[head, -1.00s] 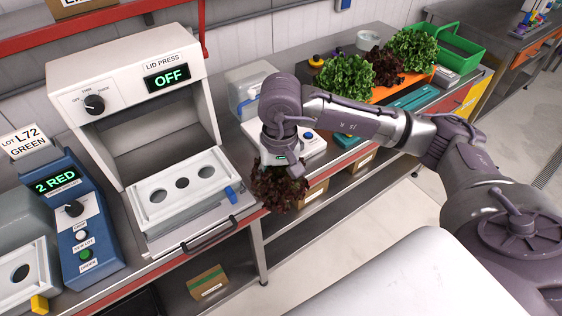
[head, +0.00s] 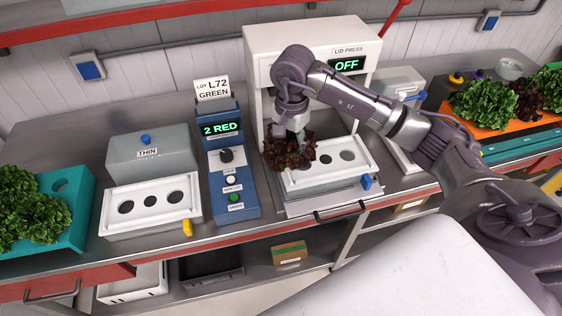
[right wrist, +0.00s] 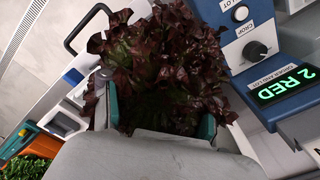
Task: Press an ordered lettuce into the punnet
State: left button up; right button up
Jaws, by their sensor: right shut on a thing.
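My right gripper (head: 291,126) is shut on a dark red lettuce (head: 289,153), held at the left end of a white three-hole tray (head: 326,172) in front of the lid press (head: 277,42). The lettuce hides the tray's left corner; I cannot tell whether they touch. In the right wrist view, the red lettuce (right wrist: 160,55) fills the space between the teal fingertips. A second white three-hole tray (head: 152,222) stands at the left, its holes empty. I cannot tell which tray is the punnet. The blue order panel (head: 231,181) reads "2 RED". My left gripper is not in view.
The lid press display (head: 346,65) reads OFF. A sign (head: 212,88) says "LOT L72 GREEN". A grey box (head: 150,160) is labelled THIN. Green lettuces stand in a teal tray (head: 75,180) at far left. More lettuces stand on an orange tray (head: 480,130) at right.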

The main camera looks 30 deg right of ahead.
jog(key=w+d+m+p, duration=0.2)
jog(key=d+m, duration=0.3)
jog(key=d, duration=0.1)
pick_arm(q)
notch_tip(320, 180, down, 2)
jog(key=b, duration=0.5)
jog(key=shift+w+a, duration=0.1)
pick_arm(e)
notch_tip(320, 180, down, 8)
jog(key=m, duration=0.1)
jog(key=shift+w+d+r, duration=0.15)
pick_arm(q)
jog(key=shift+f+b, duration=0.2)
jog(key=shift+b, duration=0.1)
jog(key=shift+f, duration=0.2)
pick_arm(e)
jog(key=shift+f, duration=0.2)
pick_arm(q)
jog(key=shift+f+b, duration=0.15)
jog(key=shift+b, duration=0.2)
pick_arm(e)
jog(key=shift+f, duration=0.1)
pick_arm(q)
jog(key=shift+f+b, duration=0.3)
jog(key=shift+b, duration=0.05)
pick_arm(e)
jog(key=shift+f, duration=0.25)
